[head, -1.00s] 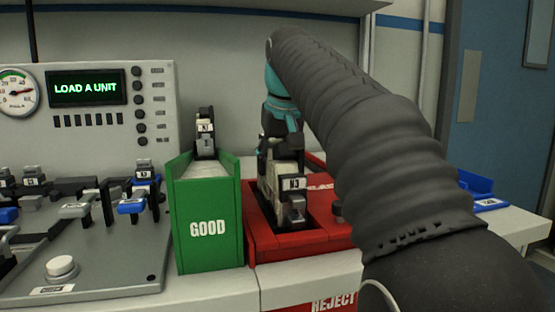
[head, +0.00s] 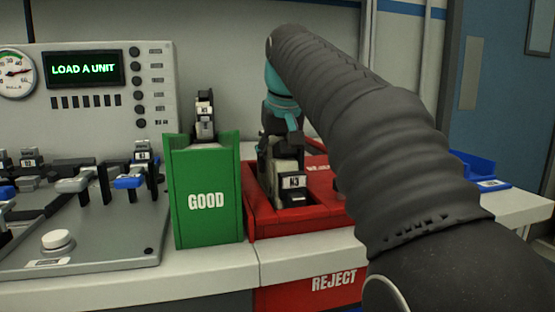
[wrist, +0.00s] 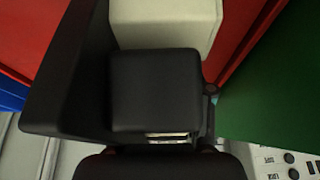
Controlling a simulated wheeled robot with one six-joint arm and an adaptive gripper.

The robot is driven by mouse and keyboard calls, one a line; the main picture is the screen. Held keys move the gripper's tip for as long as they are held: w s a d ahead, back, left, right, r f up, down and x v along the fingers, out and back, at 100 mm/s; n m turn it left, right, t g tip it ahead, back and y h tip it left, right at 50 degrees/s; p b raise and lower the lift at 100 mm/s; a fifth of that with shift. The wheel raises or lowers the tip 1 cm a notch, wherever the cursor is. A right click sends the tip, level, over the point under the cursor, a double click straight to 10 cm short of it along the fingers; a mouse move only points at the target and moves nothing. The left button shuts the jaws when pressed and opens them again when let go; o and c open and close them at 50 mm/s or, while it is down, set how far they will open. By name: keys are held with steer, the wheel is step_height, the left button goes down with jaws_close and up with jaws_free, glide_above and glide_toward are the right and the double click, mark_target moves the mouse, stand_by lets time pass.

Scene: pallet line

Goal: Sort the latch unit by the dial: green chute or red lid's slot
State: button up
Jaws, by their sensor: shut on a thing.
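My gripper (head: 282,148) is shut on the latch unit (head: 293,184), a black and pale piece labelled N3. The unit is upright at the opening in the red lid (head: 325,222), with its lower part hidden behind the rim. The wrist view shows the unit's black body (wrist: 155,92) close up. The green chute (head: 207,215), marked GOOD, stands just left of the red lid and has another black unit (head: 204,115) at its upper end. The dial (head: 14,72) is partly cut off at the left edge; its reading is unclear.
A grey test bench (head: 95,225) with clamps, other units and a white button (head: 56,240) is at left. Its screen (head: 83,69) reads LOAD A UNIT. A blue tray (head: 472,170) lies at right behind my arm. The REJECT bin front (head: 332,282) is below the counter.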

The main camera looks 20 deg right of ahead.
steer(key=o, duration=1.5)
steer(key=shift+o, duration=0.2)
steer(key=v, duration=1.2)
steer(key=shift+s, duration=0.1)
